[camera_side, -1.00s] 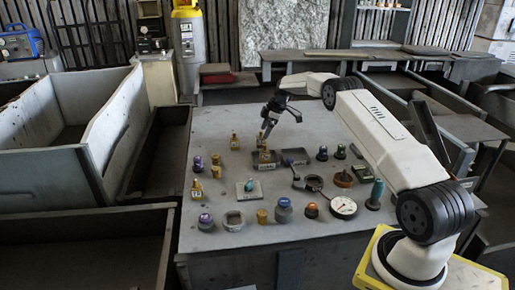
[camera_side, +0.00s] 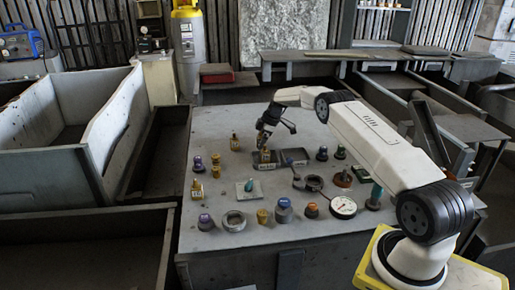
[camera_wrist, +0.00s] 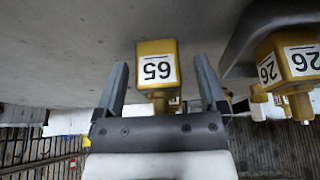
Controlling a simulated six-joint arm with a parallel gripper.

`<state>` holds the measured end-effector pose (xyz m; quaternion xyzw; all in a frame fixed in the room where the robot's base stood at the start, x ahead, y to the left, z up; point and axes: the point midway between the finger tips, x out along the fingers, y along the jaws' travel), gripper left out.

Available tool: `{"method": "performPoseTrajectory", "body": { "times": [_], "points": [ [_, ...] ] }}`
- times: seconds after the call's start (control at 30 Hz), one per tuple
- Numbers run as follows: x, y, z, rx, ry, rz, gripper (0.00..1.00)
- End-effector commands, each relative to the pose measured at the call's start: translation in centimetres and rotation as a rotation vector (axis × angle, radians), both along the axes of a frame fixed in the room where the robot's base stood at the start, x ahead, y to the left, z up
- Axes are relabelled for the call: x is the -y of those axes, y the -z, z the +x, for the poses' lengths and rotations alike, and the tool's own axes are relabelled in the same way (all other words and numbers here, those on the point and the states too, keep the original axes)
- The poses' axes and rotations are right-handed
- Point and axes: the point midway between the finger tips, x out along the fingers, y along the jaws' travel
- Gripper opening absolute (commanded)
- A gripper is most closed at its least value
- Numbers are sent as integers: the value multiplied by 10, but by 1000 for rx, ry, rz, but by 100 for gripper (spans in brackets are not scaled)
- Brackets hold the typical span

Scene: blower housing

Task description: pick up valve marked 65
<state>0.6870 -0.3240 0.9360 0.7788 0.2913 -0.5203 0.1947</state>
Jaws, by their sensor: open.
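The valve marked 65 (camera_wrist: 157,75) is a yellow-brass block with a white label. In the wrist view it appears upside down, between the fingers of my gripper (camera_wrist: 160,90). The fingers are open, one on each side, with visible gaps to the valve. In the side view my gripper (camera_side: 263,140) is low over the back middle of the table. The labels are too small there to tell which is 65.
A valve marked 26 (camera_wrist: 299,62) stands close to the right finger in the wrist view, by a dark grey block (camera_wrist: 262,25). On the table (camera_side: 225,120) are several knobs, a gauge (camera_side: 343,207) and a ring (camera_side: 234,221). The table's back left is clear.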

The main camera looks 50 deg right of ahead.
Motion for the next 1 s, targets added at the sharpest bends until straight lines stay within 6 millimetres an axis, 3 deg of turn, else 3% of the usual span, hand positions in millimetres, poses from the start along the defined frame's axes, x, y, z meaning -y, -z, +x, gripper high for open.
{"method": "performPoseTrajectory", "body": {
  "times": [0.1,0.13,0.4,1.0],
  "points": [
    [0,0,0,0,0,0,91],
    [0,0,0,0,0,0,85],
    [0,0,0,0,0,0,0],
    [1,-12,1,3,0,-2,0]
  ]
}}
